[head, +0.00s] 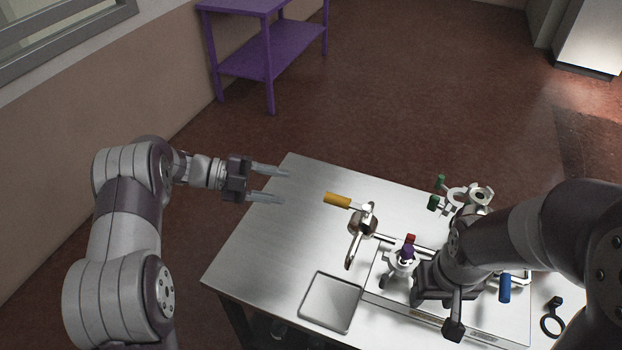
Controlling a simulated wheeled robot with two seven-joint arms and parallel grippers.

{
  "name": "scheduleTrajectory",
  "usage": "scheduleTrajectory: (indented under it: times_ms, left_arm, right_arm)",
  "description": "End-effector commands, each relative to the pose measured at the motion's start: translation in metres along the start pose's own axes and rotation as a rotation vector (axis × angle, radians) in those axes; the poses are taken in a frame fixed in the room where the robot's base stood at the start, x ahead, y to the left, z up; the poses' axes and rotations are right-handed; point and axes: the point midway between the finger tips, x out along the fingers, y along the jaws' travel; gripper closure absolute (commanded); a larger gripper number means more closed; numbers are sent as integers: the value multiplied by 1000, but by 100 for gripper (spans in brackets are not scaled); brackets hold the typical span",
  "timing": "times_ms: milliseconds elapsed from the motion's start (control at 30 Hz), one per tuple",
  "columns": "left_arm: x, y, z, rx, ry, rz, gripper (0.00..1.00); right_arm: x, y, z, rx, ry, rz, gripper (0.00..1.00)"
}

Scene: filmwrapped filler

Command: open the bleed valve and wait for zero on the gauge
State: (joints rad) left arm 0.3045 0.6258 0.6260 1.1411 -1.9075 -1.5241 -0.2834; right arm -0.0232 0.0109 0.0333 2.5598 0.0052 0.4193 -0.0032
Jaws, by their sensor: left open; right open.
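On the steel table stands metal pipework with several coloured handles. A yellow-handled lever (338,200) points left from a metal fitting (363,224). A red part (411,239) and a dark purple knob (407,254) sit on a fitting near the middle. Green handles (434,202) are at the back, and a blue handle (505,288) is at the right. I cannot tell which is the bleed valve, and no gauge reading shows. My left gripper (270,183) is open and empty, left of the yellow lever. My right gripper (455,312) is open above the pipework, hiding part of it.
A shallow square tray (332,301) lies at the table's front. A dark ring-shaped tool (553,318) lies at the right. The table (265,235) is bare on its left side. A purple shelf table (268,50) stands behind by the wall. My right arm covers the right side.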

Motion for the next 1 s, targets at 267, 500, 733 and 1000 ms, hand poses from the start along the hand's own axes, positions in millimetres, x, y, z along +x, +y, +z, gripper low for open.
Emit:
scheduleTrajectory:
  times_ms: [267,500,733,1000]
  left_arm:
    - [26,-3,-22,23,88,-3,48]
    - [88,-3,-27,23,86,-2,48]
    - [122,-2,-28,23,83,-5,48]
    - [126,-1,-27,23,81,-6,48]
  right_arm:
    - [-9,0,-1,0,0,0,48]
    - [-24,0,-3,0,0,0,48]
    - [-30,0,-3,0,0,0,48]
    - [-29,0,-3,0,0,0,48]
